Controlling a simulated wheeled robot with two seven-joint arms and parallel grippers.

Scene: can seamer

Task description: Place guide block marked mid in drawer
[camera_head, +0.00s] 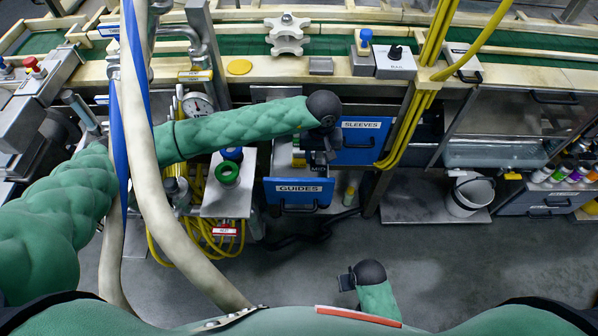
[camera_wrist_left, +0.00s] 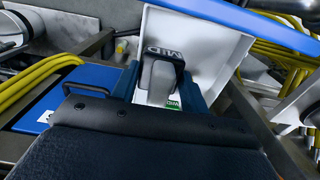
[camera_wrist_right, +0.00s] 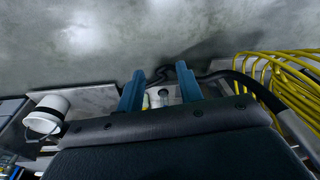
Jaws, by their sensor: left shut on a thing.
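The guide block marked MID (camera_wrist_left: 164,50) is dark on top with a grey body. It also shows in the head view (camera_head: 318,168). My left gripper (camera_wrist_left: 160,90) is shut on it, one blue finger on each side. It holds the block over the open blue GUIDES drawer (camera_head: 297,197), whose white interior (camera_wrist_left: 213,40) shows behind the block in the left wrist view. I cannot tell whether the block touches the drawer floor. My right gripper (camera_wrist_right: 161,90) is open and empty, low near my body; its fingers are apart.
The blue SLEEVES drawer (camera_head: 358,147) stands right of and above the GUIDES drawer. A small table (camera_head: 228,198) with green and blue rings is to the left. Yellow cables (camera_head: 210,235) hang below it. A white bucket (camera_head: 470,194) stands right. The floor in front is clear.

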